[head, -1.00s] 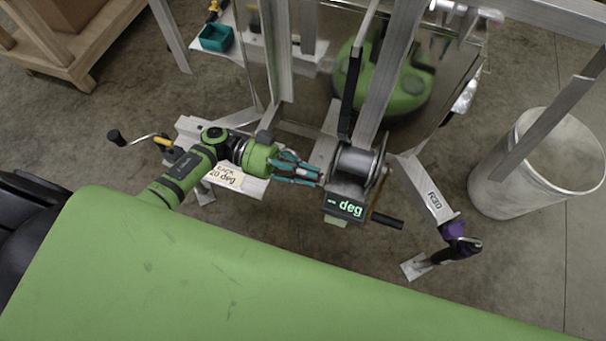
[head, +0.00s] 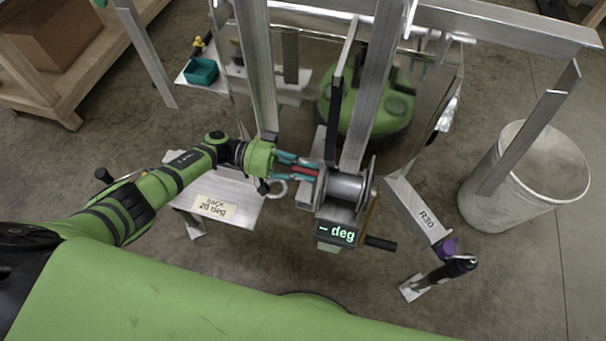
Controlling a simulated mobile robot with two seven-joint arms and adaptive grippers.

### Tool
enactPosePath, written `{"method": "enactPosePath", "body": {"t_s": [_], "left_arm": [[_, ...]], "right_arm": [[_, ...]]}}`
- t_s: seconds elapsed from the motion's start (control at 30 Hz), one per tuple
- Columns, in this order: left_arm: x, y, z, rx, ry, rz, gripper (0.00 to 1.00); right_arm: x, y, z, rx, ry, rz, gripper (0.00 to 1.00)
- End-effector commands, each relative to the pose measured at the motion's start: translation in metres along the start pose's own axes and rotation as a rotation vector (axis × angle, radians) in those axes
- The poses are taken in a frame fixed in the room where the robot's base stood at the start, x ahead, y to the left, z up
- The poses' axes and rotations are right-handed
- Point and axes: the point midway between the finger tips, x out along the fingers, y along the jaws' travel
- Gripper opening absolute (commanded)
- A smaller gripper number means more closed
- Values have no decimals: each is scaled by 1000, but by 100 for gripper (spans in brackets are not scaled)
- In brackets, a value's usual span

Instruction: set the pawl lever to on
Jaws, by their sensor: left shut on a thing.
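The winch (head: 347,187) sits on the trailer's aluminium post, with a silver drum and a black crank handle (head: 380,243) at its lower right. A display box (head: 337,233) below the drum reads "– deg" in green. My left gripper (head: 316,171) reaches in from the left, its teal fingers closed around a red piece (head: 304,170) at the left side of the winch. The red piece looks like the pawl lever; the fingers hide part of it, and I cannot read its setting. My right gripper is not in view.
A plate with a "BACK 20 deg" card (head: 214,207) lies below my left arm. A white bin (head: 525,180) stands at the right. A jack with a purple collar (head: 449,250) is at the lower right. A green machine (head: 385,105) and teal tray (head: 201,71) are behind.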

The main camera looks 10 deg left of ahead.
Motion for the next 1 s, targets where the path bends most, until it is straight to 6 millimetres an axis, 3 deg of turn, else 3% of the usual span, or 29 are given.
{"method": "enactPosePath", "body": {"t_s": [0.63, 0.67, 0.7, 1.0], "left_arm": [[0, -4, -7, 10, 7, -1, 0], [0, -4, -7, 10, 7, -1, 31], [0, -4, -7, 10, 7, -1, 43], [0, -4, -5, 6, 3, -1, 43]], "right_arm": [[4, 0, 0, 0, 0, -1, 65], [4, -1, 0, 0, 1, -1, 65], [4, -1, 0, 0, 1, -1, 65], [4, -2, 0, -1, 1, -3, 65]]}}
